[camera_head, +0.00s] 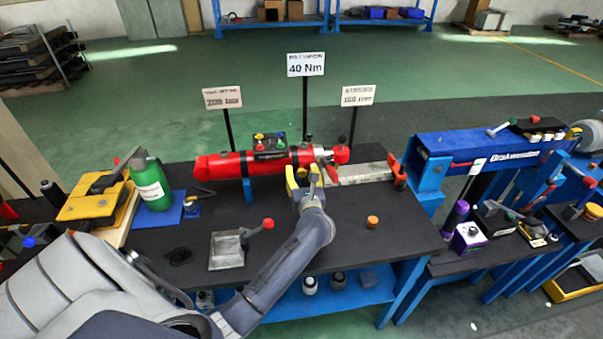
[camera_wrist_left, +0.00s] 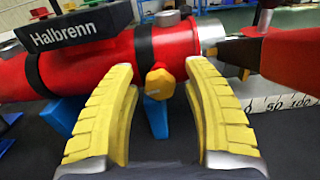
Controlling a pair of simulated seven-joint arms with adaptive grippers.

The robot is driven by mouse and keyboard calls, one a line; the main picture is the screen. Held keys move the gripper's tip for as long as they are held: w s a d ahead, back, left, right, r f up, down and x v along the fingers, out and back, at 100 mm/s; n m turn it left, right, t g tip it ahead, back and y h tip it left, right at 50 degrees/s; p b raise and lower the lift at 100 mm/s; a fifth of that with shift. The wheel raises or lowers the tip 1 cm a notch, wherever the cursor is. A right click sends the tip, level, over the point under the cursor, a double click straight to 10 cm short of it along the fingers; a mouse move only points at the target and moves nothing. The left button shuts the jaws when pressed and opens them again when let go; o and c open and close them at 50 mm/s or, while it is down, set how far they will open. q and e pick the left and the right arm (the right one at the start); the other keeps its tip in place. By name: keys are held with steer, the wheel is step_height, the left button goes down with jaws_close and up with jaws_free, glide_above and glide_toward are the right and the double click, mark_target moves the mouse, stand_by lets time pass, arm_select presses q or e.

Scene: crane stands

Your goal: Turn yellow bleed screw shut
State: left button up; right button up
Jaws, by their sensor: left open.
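The yellow bleed screw (camera_wrist_left: 159,84) sits on the side of the red cylinder (camera_wrist_left: 110,62), which carries a black Halbrenn block (camera_wrist_left: 75,32). In the left wrist view my left gripper (camera_wrist_left: 160,75) is open, with its yellow fingers on either side of the screw and a visible gap to each. I cannot tell how deep the screw lies between them. In the head view my left gripper (camera_head: 302,172) is at the right end of the red cylinder (camera_head: 235,165), and the screw is hidden behind it. My right gripper is not in view.
A steel rule (camera_head: 360,173) lies right of the cylinder. A grey clamp block (camera_head: 228,250) with a red-knobbed lever and an orange cap (camera_head: 372,221) stand on the dark bench. A green bottle (camera_head: 150,180) stands left. Sign posts rise behind the cylinder.

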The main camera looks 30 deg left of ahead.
arm_select(q)
jaws_close()
stand_by(0.4)
steer(key=shift+m, duration=2.1)
jaws_free()
